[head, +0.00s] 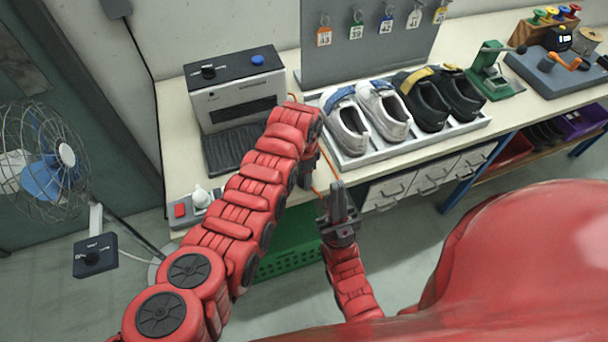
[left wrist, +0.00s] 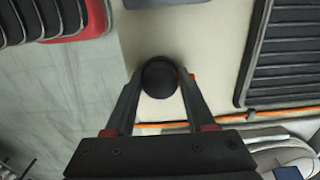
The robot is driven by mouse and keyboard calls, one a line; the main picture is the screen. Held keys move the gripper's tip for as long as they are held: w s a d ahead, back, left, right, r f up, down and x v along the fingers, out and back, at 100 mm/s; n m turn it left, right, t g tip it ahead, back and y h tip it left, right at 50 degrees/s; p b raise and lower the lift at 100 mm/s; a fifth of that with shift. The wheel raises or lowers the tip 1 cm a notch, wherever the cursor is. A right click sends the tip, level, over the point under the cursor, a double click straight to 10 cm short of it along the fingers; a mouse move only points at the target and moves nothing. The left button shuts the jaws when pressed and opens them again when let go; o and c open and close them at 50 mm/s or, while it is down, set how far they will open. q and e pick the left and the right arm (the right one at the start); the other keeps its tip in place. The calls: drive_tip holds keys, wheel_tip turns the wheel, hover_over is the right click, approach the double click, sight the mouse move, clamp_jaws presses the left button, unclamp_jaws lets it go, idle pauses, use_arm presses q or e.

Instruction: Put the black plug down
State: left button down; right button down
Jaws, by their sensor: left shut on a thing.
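The black plug (left wrist: 159,78) shows in the left wrist view as a dark round end between the fingertips of my left gripper (left wrist: 159,85), which is shut on it. The plug is over the pale bench top near its front edge; I cannot tell whether it touches the bench. An orange cable (left wrist: 160,125) runs just beside it. In the head view my left gripper (head: 307,172) points down at the bench's front edge, and the plug is hidden there. My right gripper (head: 338,190) is in front of the bench, pointing up with its fingers together and nothing visible in them.
A machine (head: 235,95) with a black ribbed pad (head: 237,150) stands left of my left gripper. A tray (head: 400,150) with white and black shoes lies to the right. A small red-button box (head: 180,210) is at the left, and a green crate (head: 290,262) is below.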

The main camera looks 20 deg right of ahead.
use_arm(q)
drive_tip(key=shift+c, duration=1.2)
unclamp_jaws()
drive_tip(key=shift+r, duration=0.15)
wheel_tip(320, 180, up, 8)
drive_tip(key=shift+w+r+b, duration=0.1)
drive_tip(key=shift+b, duration=1.15)
wheel_tip(320, 180, up, 4)
drive_tip(key=shift+f+p, duration=0.15)
drive_tip(key=shift+p, duration=0.8)
drive_tip(key=shift+s, duration=0.2)
